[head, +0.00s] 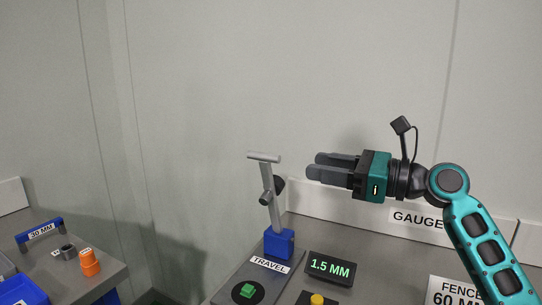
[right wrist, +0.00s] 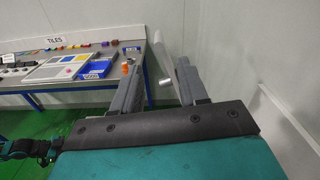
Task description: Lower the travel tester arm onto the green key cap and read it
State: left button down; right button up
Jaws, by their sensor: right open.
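The travel tester stands on a grey plate labelled TRAVEL, with a blue base block (head: 279,243). Its grey arm (head: 273,213) is raised nearly upright and ends in a crossbar handle (head: 263,157). The green key cap (head: 247,290) sits on a black disc in front of the base, with nothing on it. The readout (head: 330,268) shows 1.5 MM. My right gripper (head: 312,167) is open and empty, level and just right of the handle. In the right wrist view, a pale bar, seemingly the tester arm, shows between the open fingers (right wrist: 158,75).
A yellow button (head: 317,299) lies in front of the readout. A GAUGE sign (head: 417,219) and a FENCE 60 MM sign (head: 458,292) stand at the right. A separate table at left holds an orange piece (head: 89,263) and a blue 30 MM piece (head: 40,231). A wall stands behind.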

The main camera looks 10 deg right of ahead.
aim_at(249, 155)
jog(key=x, duration=1.2)
jog(key=shift+w+a, duration=0.1)
jog(key=shift+a, duration=0.2)
grip_shut()
